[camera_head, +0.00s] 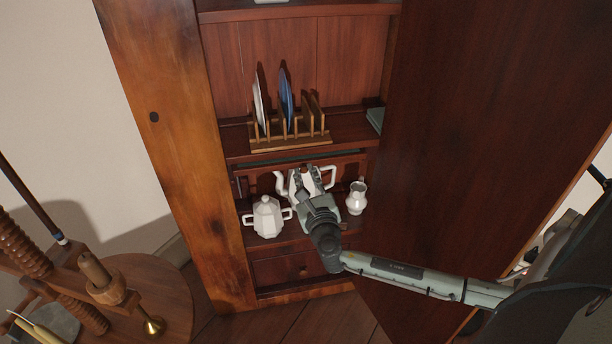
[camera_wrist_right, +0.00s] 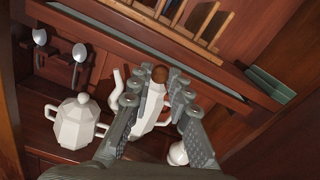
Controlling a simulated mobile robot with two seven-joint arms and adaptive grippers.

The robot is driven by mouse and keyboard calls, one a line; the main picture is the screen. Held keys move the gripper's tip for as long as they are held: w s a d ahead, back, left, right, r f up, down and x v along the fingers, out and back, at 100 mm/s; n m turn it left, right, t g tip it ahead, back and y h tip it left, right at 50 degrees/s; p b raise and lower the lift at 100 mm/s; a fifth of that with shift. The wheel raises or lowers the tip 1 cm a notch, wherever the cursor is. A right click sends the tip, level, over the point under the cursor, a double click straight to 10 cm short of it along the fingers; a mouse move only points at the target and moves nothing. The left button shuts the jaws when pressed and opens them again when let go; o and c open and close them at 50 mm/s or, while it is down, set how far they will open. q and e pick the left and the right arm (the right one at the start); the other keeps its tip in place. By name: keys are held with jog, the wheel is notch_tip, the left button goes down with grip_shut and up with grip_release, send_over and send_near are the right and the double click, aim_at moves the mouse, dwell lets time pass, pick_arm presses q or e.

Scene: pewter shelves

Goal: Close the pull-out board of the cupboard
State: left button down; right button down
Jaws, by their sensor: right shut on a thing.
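The cupboard (camera_head: 175,110) stands open. A narrow grey-green strip (camera_head: 262,162) runs under the plate-rack shelf; it may be the pull-out board's edge, and how far it stands out I cannot tell. It also crosses the right wrist view (camera_wrist_right: 215,82). My right gripper (camera_head: 304,174) reaches in below that shelf, in front of a white teapot (camera_head: 281,184). My left gripper is not in view.
A white sugar bowl (camera_head: 267,217) and white jug (camera_head: 356,197) stand beside the teapot. A wooden rack (camera_head: 290,142) holds plates above. Two spoons (camera_wrist_right: 79,55) hang at the left. The large door (camera_head: 465,120) stands at right; a round table (camera_head: 160,290) stands at left.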

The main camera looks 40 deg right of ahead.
jog(key=shift+r+x, duration=0.2)
jog(key=shift+x, duration=1)
jog(key=c, duration=1.4)
grip_release()
jog(key=shift+w+f, duration=0.1)
jog(key=shift+f, duration=0.05)
jog(key=v, duration=1.2)
